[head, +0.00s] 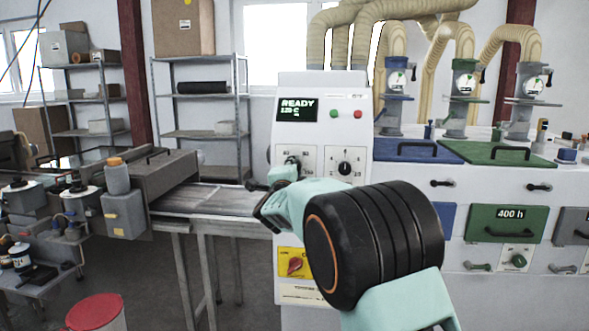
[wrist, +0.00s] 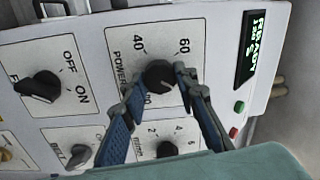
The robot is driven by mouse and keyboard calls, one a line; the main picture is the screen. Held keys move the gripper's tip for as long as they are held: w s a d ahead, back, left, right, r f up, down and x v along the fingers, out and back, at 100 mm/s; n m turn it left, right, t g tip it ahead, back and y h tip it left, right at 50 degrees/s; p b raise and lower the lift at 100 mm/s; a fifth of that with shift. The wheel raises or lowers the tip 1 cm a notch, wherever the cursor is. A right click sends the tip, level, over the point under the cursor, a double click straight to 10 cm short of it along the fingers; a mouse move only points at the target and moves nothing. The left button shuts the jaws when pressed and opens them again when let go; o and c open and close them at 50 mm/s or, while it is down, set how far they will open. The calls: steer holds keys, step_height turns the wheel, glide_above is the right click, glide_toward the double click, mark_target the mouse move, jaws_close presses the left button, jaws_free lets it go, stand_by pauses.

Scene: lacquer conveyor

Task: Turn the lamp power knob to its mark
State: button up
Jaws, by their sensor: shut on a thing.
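The lamp power knob (wrist: 160,75) is a round black knob on a white plate marked POWER, with 40 and 60 printed around its dial. In the wrist view my gripper (wrist: 163,86) has one blue-padded finger on each side of this knob and is shut on it. The fingers hide part of the dial, and I cannot tell where the knob's pointer stands against its mark. In the head view my gripper (head: 272,190) is at the white control panel (head: 345,108), partly covering the power plate.
A second black knob (head: 345,168) sits right of the power plate. The wrist view also shows an OFF/ON knob (wrist: 38,86) and a numbered knob (wrist: 167,150) close by. The display (head: 298,109) reads READY. A yellow-plated red switch (head: 294,264) is lower down.

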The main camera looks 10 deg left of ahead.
steer(key=shift+a+n+g+p, duration=0.15)
steer(key=shift+n+p, duration=2.95)
steer(key=shift+n, duration=4.65)
steer(key=shift+a+n+g+p, duration=0.15)
steer(key=shift+n+p, duration=2.95)
steer(key=shift+n, duration=4.65)
steer(key=shift+d, duration=0.15)
steer(key=o, duration=1.2)
steer(key=shift+c, duration=0.2)
